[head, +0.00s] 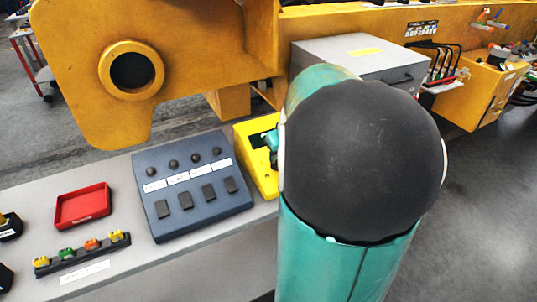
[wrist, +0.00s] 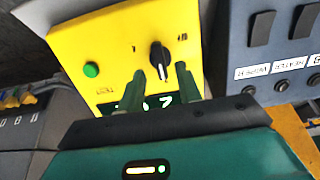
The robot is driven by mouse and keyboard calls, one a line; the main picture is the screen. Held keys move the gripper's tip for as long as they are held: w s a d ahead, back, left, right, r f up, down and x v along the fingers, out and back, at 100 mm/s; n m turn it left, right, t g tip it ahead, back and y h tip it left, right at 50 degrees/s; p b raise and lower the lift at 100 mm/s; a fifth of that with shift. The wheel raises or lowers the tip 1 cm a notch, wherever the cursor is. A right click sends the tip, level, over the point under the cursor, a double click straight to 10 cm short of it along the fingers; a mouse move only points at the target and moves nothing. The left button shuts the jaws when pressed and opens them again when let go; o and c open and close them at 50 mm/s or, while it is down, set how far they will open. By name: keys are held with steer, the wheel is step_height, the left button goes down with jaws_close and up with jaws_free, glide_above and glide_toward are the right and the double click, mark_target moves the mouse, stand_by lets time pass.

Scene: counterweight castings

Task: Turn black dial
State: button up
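The black dial (wrist: 158,52) is a round knob with a pale pointer line on the sloped face of a yellow control box (wrist: 120,45). A green button (wrist: 91,70) is left of it, and a display with green digits (wrist: 160,102) is below it, partly hidden by my fingers. My gripper (wrist: 160,71) is open. Its two dark green fingers stand apart, with the dial showing between and just beyond their tips; I cannot tell if they touch it. In the head view the yellow box (head: 262,183) is mostly behind my arm, and the dial is hidden.
A blue-grey panel (head: 190,217) with knobs and black switches stands left of the yellow box. A red tray (head: 83,206) and a strip of coloured connectors (head: 83,252) lie further left. A grey box (head: 350,58) and a large yellow casting (head: 200,50) are behind.

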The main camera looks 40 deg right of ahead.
mark_target(278, 160)
steer(key=shift+x, duration=1.6)
steer(key=c, duration=0.6)
